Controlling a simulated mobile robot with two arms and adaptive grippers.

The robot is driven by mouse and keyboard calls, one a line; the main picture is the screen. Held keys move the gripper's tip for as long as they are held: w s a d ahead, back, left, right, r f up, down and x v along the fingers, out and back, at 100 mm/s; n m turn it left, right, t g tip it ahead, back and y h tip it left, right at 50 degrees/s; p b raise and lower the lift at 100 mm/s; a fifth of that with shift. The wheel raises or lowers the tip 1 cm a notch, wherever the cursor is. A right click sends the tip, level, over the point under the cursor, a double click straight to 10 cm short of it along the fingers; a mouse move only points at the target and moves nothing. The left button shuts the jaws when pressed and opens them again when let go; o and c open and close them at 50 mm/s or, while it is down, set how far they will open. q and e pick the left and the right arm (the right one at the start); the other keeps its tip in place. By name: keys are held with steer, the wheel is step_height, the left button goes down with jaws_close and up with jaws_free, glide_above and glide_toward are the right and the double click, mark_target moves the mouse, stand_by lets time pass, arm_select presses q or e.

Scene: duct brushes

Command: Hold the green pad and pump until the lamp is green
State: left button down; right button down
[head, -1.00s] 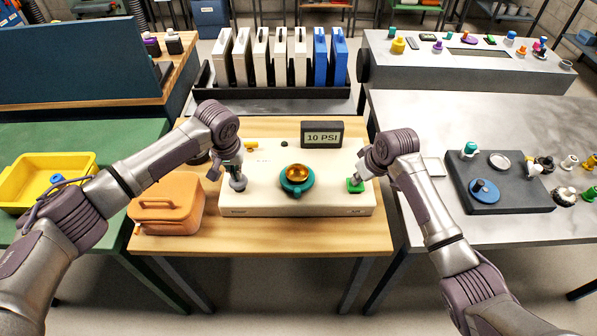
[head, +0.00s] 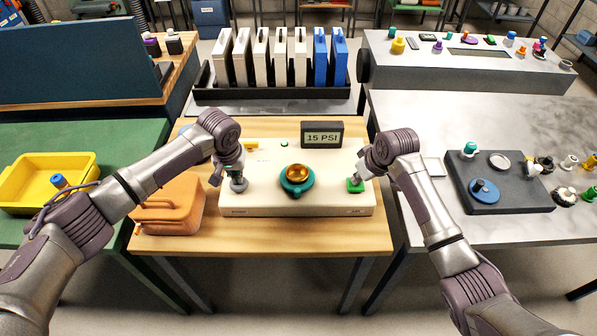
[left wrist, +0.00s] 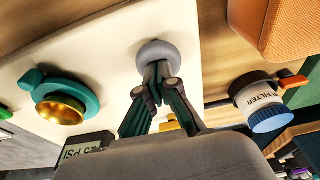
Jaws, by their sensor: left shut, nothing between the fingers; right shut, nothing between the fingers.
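The cream pump unit (head: 300,200) sits on the wooden table, with a teal ring and gold dome (head: 297,177) in its middle. My left gripper (head: 237,174) is shut, its tips at the round grey pump button (head: 239,186); the left wrist view shows the tips against or just over this button (left wrist: 157,50). My right gripper (head: 357,178) is shut and points down onto the green pad (head: 355,187); contact is partly hidden. The display (head: 322,138) reads 15 PSI.
An orange case (head: 168,207) stands close left of the unit, under my left arm. A filter canister (left wrist: 260,98) shows in the left wrist view. A yellow bin (head: 45,178) is at the left, a dark tray (head: 520,200) at the right. The front table strip is clear.

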arm_select(q)
steer(key=shift+f, duration=0.1)
steer(key=shift+w+v, duration=0.2)
steer(key=shift+v, duration=0.85)
steer(key=w+v, duration=0.1)
steer(key=v, duration=0.6)
steer(key=shift+w, duration=0.25)
stand_by(0.3)
arm_select(e)
steer(key=shift+r, duration=3.5)
